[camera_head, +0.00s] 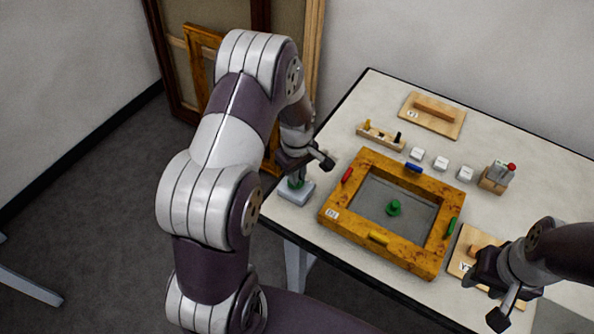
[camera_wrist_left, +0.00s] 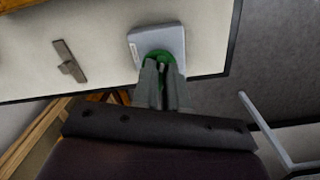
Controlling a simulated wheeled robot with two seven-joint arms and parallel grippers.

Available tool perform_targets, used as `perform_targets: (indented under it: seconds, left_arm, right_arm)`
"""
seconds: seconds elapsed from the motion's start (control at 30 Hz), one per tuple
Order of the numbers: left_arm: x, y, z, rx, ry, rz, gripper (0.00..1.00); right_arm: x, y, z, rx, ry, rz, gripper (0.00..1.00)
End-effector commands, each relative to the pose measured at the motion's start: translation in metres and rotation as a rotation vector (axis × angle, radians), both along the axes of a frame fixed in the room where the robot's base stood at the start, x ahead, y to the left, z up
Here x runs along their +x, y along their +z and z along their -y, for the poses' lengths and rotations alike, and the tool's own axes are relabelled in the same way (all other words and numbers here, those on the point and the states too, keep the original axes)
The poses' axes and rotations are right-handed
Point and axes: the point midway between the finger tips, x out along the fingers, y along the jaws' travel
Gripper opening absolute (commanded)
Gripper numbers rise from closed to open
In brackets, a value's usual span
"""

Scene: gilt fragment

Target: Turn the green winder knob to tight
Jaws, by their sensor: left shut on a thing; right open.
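The green winder knob (camera_head: 295,184) sits on a small pale grey block (camera_head: 303,194) at the left edge of the table. My left gripper (camera_head: 297,176) points down and is shut on the knob. In the left wrist view the green knob (camera_wrist_left: 162,54) shows between and behind the fingertips (camera_wrist_left: 163,66), on the grey block (camera_wrist_left: 146,38). The fingers cover much of the knob, and no tight mark can be read. My right gripper (camera_head: 486,300) is open at the table's front right.
A wooden frame (camera_head: 332,202) with coloured pegs and a green piece (camera_head: 394,208) inside stands right of the block. Behind it are a peg rack (camera_head: 379,137), several white cubes (camera_head: 440,163) and a wooden board (camera_head: 410,125). Another board (camera_head: 466,243) lies near my right gripper.

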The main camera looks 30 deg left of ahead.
Motion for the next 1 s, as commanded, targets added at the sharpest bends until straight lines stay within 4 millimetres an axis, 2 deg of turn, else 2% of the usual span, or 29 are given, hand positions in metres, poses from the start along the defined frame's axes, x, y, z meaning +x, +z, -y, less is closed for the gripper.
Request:
perform_targets:
  seconds: [1.0]
  left_arm:
    - [-0.002, 0.002, -0.004, 0.002, -0.960, 0.003, 0.00]
  right_arm:
    - [0.000, 0.016, 0.000, 0.000, 0.000, 0.000, 0.43]
